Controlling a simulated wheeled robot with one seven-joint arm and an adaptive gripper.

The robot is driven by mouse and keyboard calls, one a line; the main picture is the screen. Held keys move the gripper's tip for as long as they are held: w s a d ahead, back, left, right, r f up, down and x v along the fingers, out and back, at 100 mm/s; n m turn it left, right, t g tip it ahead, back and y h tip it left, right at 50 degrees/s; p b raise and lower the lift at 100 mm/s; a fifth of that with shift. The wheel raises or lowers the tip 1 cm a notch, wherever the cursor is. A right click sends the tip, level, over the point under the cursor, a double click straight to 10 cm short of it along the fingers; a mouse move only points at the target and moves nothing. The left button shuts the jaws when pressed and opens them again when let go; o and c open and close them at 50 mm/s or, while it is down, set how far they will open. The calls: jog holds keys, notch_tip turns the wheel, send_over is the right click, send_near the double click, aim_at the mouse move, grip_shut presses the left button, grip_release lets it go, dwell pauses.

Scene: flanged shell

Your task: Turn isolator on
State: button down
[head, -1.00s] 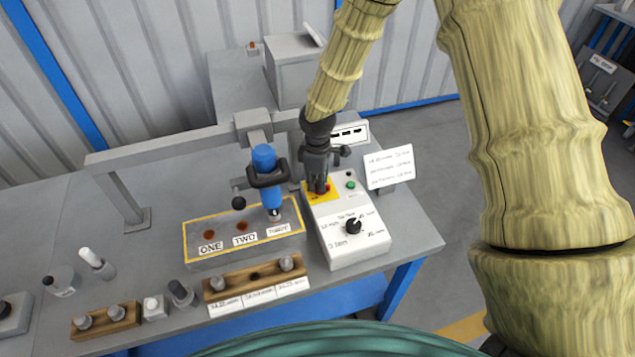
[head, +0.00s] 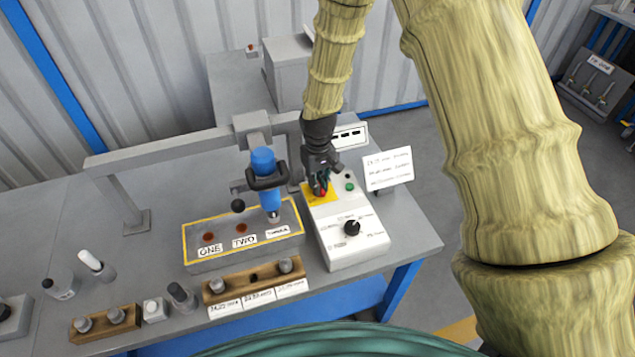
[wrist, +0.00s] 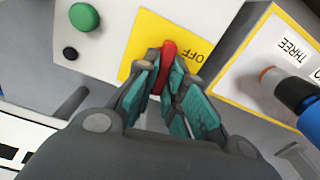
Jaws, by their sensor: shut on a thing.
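The isolator is a red handle (wrist: 168,55) on a yellow plate (wrist: 145,45) marked OFF in the wrist view. In the head view the yellow plate (head: 312,197) is at the upper left of a white control box (head: 365,245). My gripper (wrist: 165,88) is shut on the red handle, one teal finger pad on each side. In the head view my gripper (head: 320,188) comes down onto the plate from above and hides most of the handle. The handle's exact angle against the plate's marks is hard to tell.
A green button (head: 349,186) and a black rotary knob (head: 352,228) sit on the same box. A blue tool (head: 265,180) stands left in a holder over a grey block (head: 195,253) labelled ONE, TWO, THREE. A white sign (head: 388,168) stands at right.

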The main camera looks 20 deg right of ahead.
jog(key=shift+w+m, duration=0.1)
jog(key=shift+m, duration=0.6)
jog(key=shift+d, duration=0.1)
jog(key=c, duration=1.5)
grip_release()
notch_tip(320, 180, up, 12)
jog(key=shift+r, duration=0.1)
